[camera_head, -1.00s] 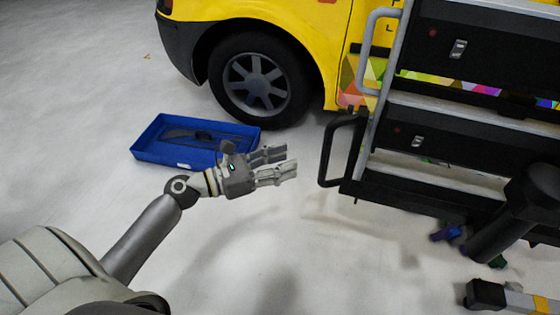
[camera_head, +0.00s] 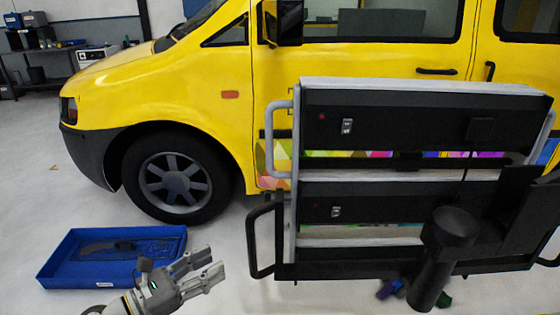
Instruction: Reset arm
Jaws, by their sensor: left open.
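My left gripper (camera_head: 207,270) is at the bottom left of the head view, with its fingers apart and nothing between them. It is in front of and to the right of the blue tray (camera_head: 60,276) on the floor, and its wrist overlaps the tray's lower right in the picture. My right gripper does not show.
A yellow van (camera_head: 200,92) with a dark front wheel (camera_head: 170,187) fills the background. A black and grey shelf cart (camera_head: 420,192) with side handles (camera_head: 264,235) stands right of my left gripper. A workbench (camera_head: 60,48) is at the far left.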

